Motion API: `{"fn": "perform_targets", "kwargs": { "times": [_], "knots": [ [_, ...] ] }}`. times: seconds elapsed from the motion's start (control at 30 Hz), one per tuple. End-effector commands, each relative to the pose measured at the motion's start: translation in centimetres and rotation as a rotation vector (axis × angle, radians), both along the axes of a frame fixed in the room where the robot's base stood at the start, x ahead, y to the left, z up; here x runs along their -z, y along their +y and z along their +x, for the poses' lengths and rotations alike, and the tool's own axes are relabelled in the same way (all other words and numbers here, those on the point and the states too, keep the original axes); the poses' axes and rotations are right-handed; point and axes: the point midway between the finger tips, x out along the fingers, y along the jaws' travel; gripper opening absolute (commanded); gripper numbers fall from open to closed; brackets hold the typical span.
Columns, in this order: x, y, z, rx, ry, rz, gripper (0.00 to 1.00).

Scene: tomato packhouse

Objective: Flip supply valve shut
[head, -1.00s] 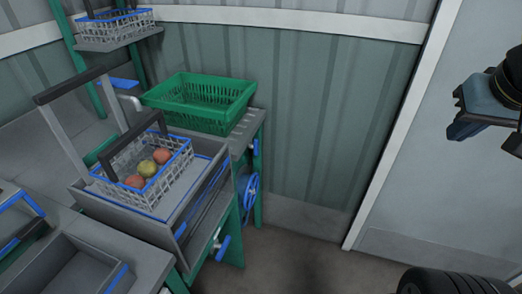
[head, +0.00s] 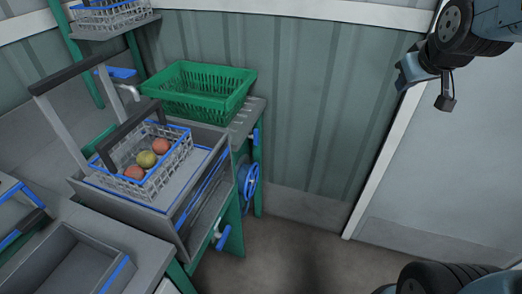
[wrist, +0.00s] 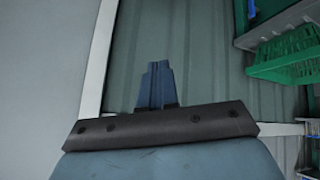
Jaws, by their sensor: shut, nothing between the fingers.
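Blue-handled fittings show on the green-legged bench in the head view. A small blue lever (head: 223,238) on a short pale stub sits low on the bench's front side, and a blue handwheel (head: 250,178) sits above and right of it. A short blue handle (head: 256,138) is near the bench's top corner. I cannot tell for certain which one is the supply valve. My gripper (head: 402,80) is at the upper right, well apart from them all. In the wrist view its dark blue fingers (wrist: 157,84) are together, with nothing between them.
A green crate (head: 208,92) stands at the bench's back. A wire basket (head: 178,160) with red and yellowish tomatoes sits in a grey tray. A grey sink-like bin (head: 65,270) is at lower left. Floor (head: 300,240) right of the bench is clear, before the ribbed wall.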

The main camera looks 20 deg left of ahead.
Motion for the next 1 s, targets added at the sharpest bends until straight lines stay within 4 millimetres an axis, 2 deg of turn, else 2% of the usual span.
{"fn": "perform_targets", "kwargs": {
  "times": [0.03, 0.2, 0.5, 0.8, 1.0],
  "knots": [
    [0.8, 0.9, 1.5, -0.036, -0.015, -0.015, 0.00],
    [3.2, 3.9, 6.3, -0.156, -0.096, -0.073, 0.00],
    [8.4, 9.7, 13.0, -0.346, -0.252, -0.175, 0.00],
    [15.0, 16.2, 17.3, -0.532, -0.418, -0.295, 0.00],
    [19.9, 20.5, 18.5, -0.643, -0.536, -0.374, 0.00]
  ]
}}
